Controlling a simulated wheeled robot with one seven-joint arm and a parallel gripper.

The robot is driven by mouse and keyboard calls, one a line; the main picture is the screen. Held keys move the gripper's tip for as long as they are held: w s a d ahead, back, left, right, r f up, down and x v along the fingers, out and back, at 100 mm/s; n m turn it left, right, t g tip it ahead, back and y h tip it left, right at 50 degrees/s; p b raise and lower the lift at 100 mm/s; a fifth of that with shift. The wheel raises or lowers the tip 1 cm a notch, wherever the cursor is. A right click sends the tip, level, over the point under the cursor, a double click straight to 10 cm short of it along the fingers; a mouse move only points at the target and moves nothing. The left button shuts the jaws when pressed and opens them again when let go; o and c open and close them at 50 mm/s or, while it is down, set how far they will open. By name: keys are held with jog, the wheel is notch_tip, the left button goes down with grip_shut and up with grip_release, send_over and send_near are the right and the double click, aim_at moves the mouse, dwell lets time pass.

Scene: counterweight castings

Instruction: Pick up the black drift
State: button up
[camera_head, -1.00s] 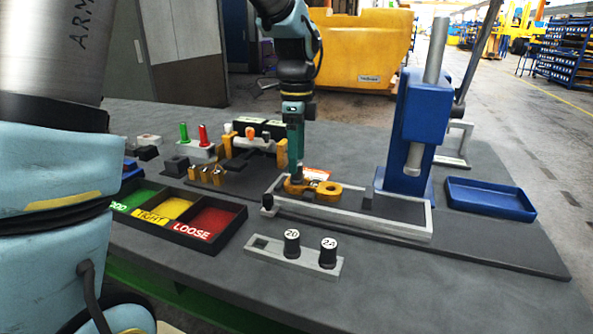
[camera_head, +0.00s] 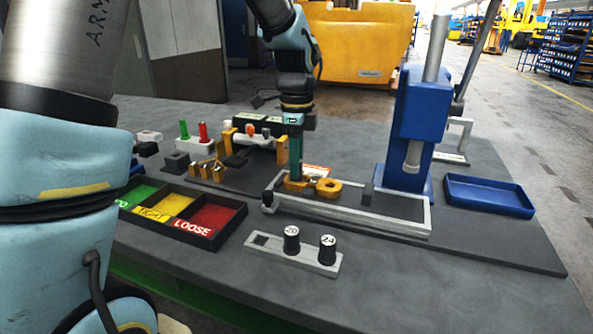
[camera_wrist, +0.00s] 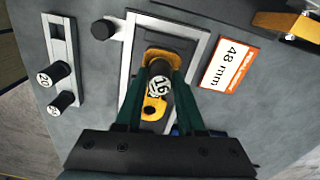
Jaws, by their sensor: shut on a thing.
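My gripper (camera_head: 296,176) points down over the left eye of a yellow-orange link (camera_head: 328,187) in a pale-framed fixture (camera_head: 350,214). In the wrist view its green fingers (camera_wrist: 160,92) are shut on a black drift (camera_wrist: 160,69) whose pale end is marked 16 (camera_wrist: 159,86). The yellow link (camera_wrist: 153,108) shows around and below the drift. I cannot tell whether the drift stands in the eye or is clear of it. The head view hides the drift behind the fingers.
A pale rack (camera_head: 265,245) holds black pieces marked 20 (camera_head: 291,240) and 24 (camera_head: 327,250), beside one empty socket. A blue press (camera_head: 419,120) stands right of the fixture, with a blue tray (camera_head: 488,196) beyond. A colored sorting tray (camera_head: 225,238) lies left.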

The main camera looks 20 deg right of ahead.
grip_shut()
jog(key=shift+r, duration=0.1)
